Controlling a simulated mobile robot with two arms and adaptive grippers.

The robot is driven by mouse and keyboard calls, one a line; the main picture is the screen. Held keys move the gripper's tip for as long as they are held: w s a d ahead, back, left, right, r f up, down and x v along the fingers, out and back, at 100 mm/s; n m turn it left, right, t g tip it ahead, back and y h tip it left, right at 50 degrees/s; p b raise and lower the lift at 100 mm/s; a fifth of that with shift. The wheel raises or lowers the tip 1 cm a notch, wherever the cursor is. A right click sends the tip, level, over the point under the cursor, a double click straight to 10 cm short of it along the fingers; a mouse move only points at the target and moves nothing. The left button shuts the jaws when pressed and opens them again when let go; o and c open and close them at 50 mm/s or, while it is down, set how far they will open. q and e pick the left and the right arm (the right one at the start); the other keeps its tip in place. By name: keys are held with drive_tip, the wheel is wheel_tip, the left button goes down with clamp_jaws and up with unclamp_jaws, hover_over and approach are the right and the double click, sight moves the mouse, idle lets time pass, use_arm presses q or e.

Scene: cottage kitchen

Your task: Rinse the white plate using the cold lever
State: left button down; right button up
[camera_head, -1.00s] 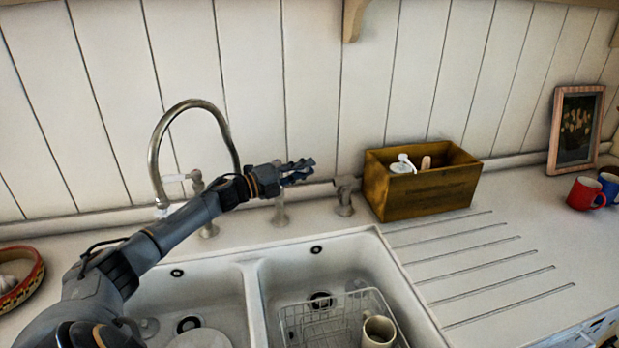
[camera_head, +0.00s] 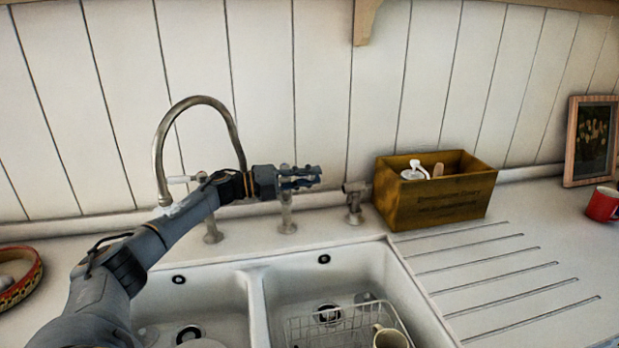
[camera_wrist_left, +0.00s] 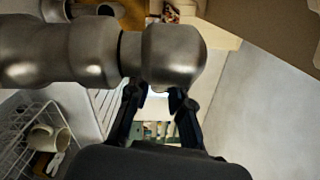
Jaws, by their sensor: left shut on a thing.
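The metal tap has a tall curved spout (camera_head: 195,102) behind the sink. Its left lever (camera_head: 180,179) is pale and points left. My left gripper (camera_head: 312,178) is at the top of the tap's right post (camera_head: 287,218), shut on the right-hand lever, the cold lever, which the fingers mostly hide. In the left wrist view, a large metal tap body (camera_wrist_left: 130,55) crosses just in front of the fingers (camera_wrist_left: 160,98). Only the upper edge of the white plate (camera_head: 203,343) shows, low in the left basin. My right gripper is not in view.
The right basin holds a wire rack (camera_head: 340,322) with a cream mug (camera_head: 390,338). A short metal fitting (camera_head: 353,203) stands right of the tap. A wooden box (camera_head: 435,197) holds a white bottle. A red mug (camera_head: 602,204) and picture frame (camera_head: 590,140) are at far right. The ribbed drainboard is clear.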

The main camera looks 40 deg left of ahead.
use_arm(q)
drive_tip(key=c, duration=1.2)
unclamp_jaws()
drive_tip(key=shift+f, duration=0.1)
